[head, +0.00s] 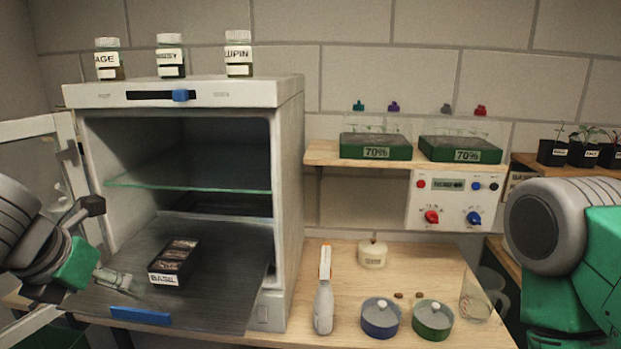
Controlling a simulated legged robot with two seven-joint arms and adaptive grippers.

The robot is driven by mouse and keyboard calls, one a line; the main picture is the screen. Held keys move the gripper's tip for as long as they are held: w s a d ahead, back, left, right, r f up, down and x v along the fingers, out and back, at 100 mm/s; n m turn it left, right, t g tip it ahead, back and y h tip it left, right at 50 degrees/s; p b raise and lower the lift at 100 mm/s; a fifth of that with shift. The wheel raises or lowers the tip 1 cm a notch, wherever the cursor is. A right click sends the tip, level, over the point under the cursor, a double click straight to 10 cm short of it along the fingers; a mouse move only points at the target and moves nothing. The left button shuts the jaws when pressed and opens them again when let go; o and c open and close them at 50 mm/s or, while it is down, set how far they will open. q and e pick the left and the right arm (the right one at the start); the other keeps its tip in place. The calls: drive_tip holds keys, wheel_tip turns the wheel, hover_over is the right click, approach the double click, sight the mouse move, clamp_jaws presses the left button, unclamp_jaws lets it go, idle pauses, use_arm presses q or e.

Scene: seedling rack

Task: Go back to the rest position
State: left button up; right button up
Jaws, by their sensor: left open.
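My left gripper (105,243) is at the left, in front of the open cabinet (295,190). Its fingers are spread and nothing is between them. A black tray labelled BASIL (172,278) with dark contents sits on the pulled-out dark shelf (225,300), just right of the gripper and apart from it. My right arm (590,250) shows at the right edge; its gripper is out of the picture.
The cabinet's glass door (35,128) stands open at the left, close to my left arm. A spray bottle (323,305), blue tin (380,318), green tin (432,320) and clear jug (480,298) stand on the wooden bench (340,255). Two green-based propagators (375,150) sit on the shelf above.

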use_arm(q)
drive_tip(key=s+a+f+m+g+y+b, duration=0.1)
drive_tip(key=s+f+m+b, duration=0.2)
drive_tip(key=f+m, duration=0.5)
drive_tip(key=s+a+f+m+g+y+b, duration=0.1)
drive_tip(key=s+f+m+g+b, duration=0.2)
drive_tip(key=f, duration=0.9)
drive_tip(key=s+a+f+m+y+b, duration=0.1)
drive_tip(key=s+f+m+b, duration=0.25)
drive_tip(key=f+m, duration=0.55)
drive_tip(key=s+d+f+m+g+h+b, duration=0.1)
drive_tip(key=s+d+f+m+b, duration=0.2)
drive_tip(key=s+f+m, duration=0.4)
drive_tip(key=s+d+f+m+h+b, duration=0.1)
drive_tip(key=s+d+f+m+b, duration=0.2)
drive_tip(key=s+f+m, duration=0.5)
wheel_tip(320, 180, down, 5)
drive_tip(key=shift+d+f+m+g+h, duration=0.15)
drive_tip(key=shift+d+m+g+h, duration=0.25)
drive_tip(key=shift+m, duration=0.2)
use_arm(e)
wheel_tip(320, 180, down, 16)
drive_tip(key=shift+s+d+r, duration=0.15)
drive_tip(key=shift+d+r, duration=0.05)
drive_tip(key=shift+d, duration=0.1)
use_arm(q)
drive_tip(key=shift+s, duration=0.1)
drive_tip(key=shift+d, duration=0.2)
use_arm(e)
drive_tip(key=shift+d, duration=0.15)
